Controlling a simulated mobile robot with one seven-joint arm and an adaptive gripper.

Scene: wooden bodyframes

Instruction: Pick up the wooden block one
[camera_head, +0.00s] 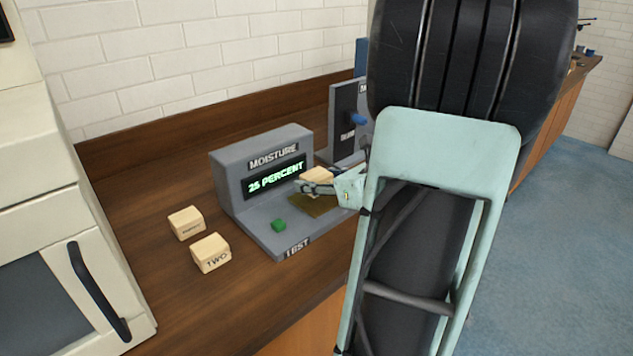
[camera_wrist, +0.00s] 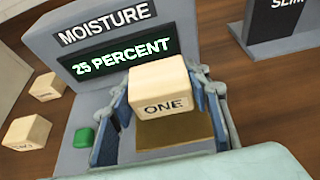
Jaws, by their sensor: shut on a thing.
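The wooden block one (camera_wrist: 163,88) is a pale block marked "ONE" in the wrist view. It sits between the two fingers of my gripper (camera_wrist: 162,110), which is shut on it. In the head view the block (camera_head: 317,174) shows partly behind my gripper (camera_head: 318,188), over the moisture tester. A brass-coloured plate (camera_wrist: 172,130) lies below the block in the wrist view. I cannot tell whether the block touches the plate.
The grey moisture tester (camera_head: 228,178) reads "25 PERCENT" and has a green button (camera_head: 278,225). Block two (camera_head: 211,254) and another wooden block (camera_head: 186,223) stand to its left. A second grey device (camera_head: 345,125) stands behind right. A white appliance (camera_head: 60,200) is at far left.

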